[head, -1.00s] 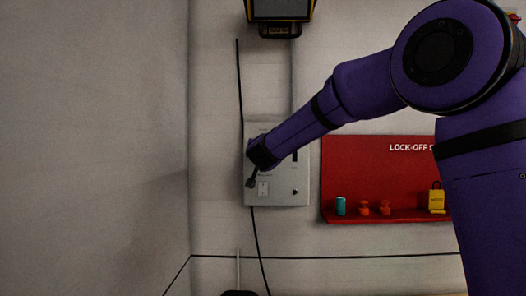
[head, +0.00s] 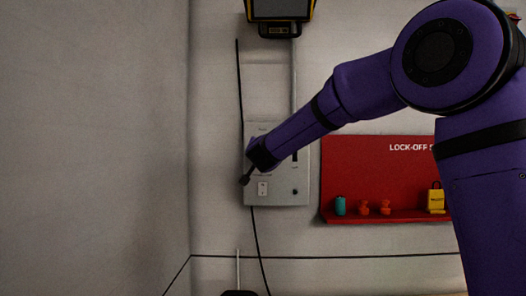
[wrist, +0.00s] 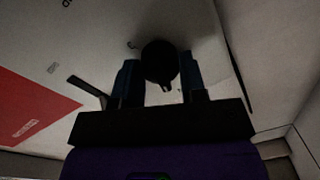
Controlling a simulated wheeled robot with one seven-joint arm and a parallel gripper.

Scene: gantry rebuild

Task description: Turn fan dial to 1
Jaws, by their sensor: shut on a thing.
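A pale grey control panel (head: 301,180) is fixed to the wall in the head view. My gripper (head: 245,180) is at the panel's lower left part. In the wrist view a dark round dial (wrist: 160,60) sits between the two fingers of my gripper (wrist: 160,78), which are shut on its sides. A small light mark shows on the dial's near edge. In the head view my gripper and forearm hide the dial. The printing around the dial is too small and dark to read, so its setting cannot be told.
A white switch (head: 262,188) and a small dark knob (head: 295,191) are low on the panel. A red lock-off board (head: 375,170) with small items on its shelf hangs to the right. A black cable (head: 239,80) runs down the wall at the left.

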